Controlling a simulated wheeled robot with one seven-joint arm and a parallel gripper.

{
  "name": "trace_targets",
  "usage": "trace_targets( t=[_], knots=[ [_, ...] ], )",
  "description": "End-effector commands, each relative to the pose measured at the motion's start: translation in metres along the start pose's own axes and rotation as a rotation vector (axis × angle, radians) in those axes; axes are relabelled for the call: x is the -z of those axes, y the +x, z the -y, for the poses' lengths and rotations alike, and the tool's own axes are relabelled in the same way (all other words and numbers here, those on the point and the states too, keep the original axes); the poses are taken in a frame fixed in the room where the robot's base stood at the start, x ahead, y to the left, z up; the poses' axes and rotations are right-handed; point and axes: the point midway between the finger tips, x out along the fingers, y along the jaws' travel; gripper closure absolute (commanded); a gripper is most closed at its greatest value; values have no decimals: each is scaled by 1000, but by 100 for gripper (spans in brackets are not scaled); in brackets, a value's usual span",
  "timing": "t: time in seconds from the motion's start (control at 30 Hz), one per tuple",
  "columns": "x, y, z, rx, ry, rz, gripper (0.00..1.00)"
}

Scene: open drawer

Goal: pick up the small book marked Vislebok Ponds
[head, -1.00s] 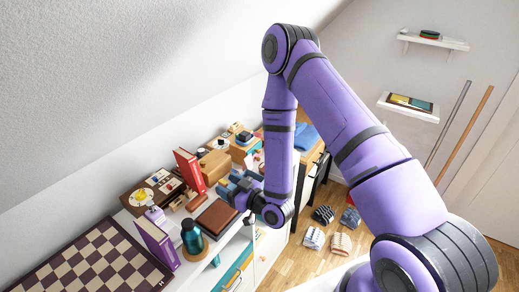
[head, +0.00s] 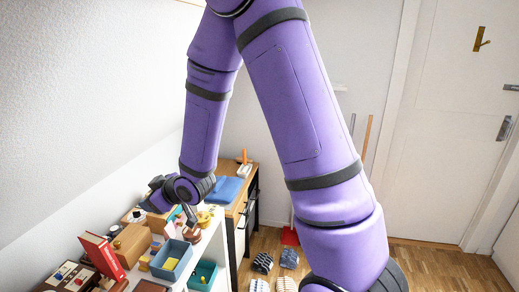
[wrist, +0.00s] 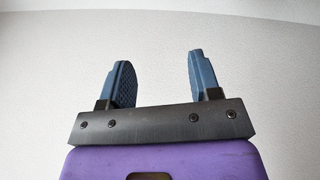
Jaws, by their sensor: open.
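No lettering that reads Vislebok Ponds can be made out in either view, so I cannot tell which book it is. A red book (head: 102,255) stands at the lower left of the head view, its title too small to read. My gripper (head: 150,195) is above the cluttered white cabinet top, near the left wall, with its fingers pointing left. In the wrist view my gripper (wrist: 160,68) has its two blue fingers wide apart with nothing between them. Only plain pale wall shows behind them.
A grey-blue bin (head: 171,262) and a brown box (head: 131,245) sit below my gripper. A teal drawer (head: 203,274) stands open at the cabinet front. A blue cloth (head: 225,190) lies on the wooden desk behind. Several striped items lie on the floor.

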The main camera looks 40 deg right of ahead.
Motion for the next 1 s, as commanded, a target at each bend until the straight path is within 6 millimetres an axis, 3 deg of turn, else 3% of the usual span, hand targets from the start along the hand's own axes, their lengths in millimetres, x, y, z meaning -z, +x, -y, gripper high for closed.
trace_targets(
  t=[0.2, 0.5, 0.77, 1.0],
  knots=[
    [30, -56, -28, -81, 32, 131, 43],
    [54, -149, -46, -175, 140, 303, 43],
    [59, -239, -40, -223, 273, 433, 43],
    [54, -322, -16, -231, 411, 536, 43]
  ],
)
